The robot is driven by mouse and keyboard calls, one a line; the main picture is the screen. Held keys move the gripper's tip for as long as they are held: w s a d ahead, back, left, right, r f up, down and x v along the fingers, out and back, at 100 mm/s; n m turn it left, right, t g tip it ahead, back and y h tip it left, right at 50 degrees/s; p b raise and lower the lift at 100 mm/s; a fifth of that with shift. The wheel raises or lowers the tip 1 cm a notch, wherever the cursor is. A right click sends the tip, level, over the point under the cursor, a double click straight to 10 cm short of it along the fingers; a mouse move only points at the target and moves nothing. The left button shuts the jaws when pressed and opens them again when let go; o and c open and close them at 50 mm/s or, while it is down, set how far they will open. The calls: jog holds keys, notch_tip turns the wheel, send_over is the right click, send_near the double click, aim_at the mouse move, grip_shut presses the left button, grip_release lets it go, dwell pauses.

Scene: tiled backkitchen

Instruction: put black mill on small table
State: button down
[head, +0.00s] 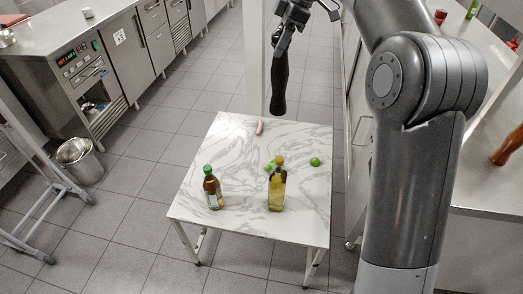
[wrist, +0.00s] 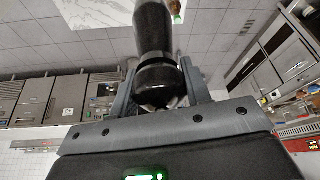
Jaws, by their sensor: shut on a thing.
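My gripper (head: 288,24) is shut on the black mill (head: 279,82), near the top centre of the head view. The mill hangs down from the fingers, roughly upright, in the air beyond or over the far edge of the small table. In the wrist view the mill (wrist: 153,28) stands out between the two fingers of my gripper (wrist: 160,85). The small table (head: 240,215) has a white marbled top and is in the middle of the head view. A corner of a pale marbled top also shows at the upper edge of the wrist view. The mill's exact height above the table is unclear.
On the table stand a brown bottle with a green cap (head: 212,188) and a yellowish bottle (head: 277,188). Green limes (head: 315,161) and a pink sausage-like item (head: 260,127) lie there too. A steel bin (head: 80,160) stands left.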

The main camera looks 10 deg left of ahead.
notch_tip(320, 180, down, 30)
jog(key=f, duration=0.1)
jog(key=a+f, duration=1)
jog(key=a, duration=0.1)
jog(key=shift+a+f, duration=0.25)
jog(key=shift+a, duration=0.05)
jog(key=shift+w, duration=0.1)
jog(key=shift+f, duration=0.2)
jog(key=c, duration=0.8)
grip_release()
jog(key=shift+o, duration=0.2)
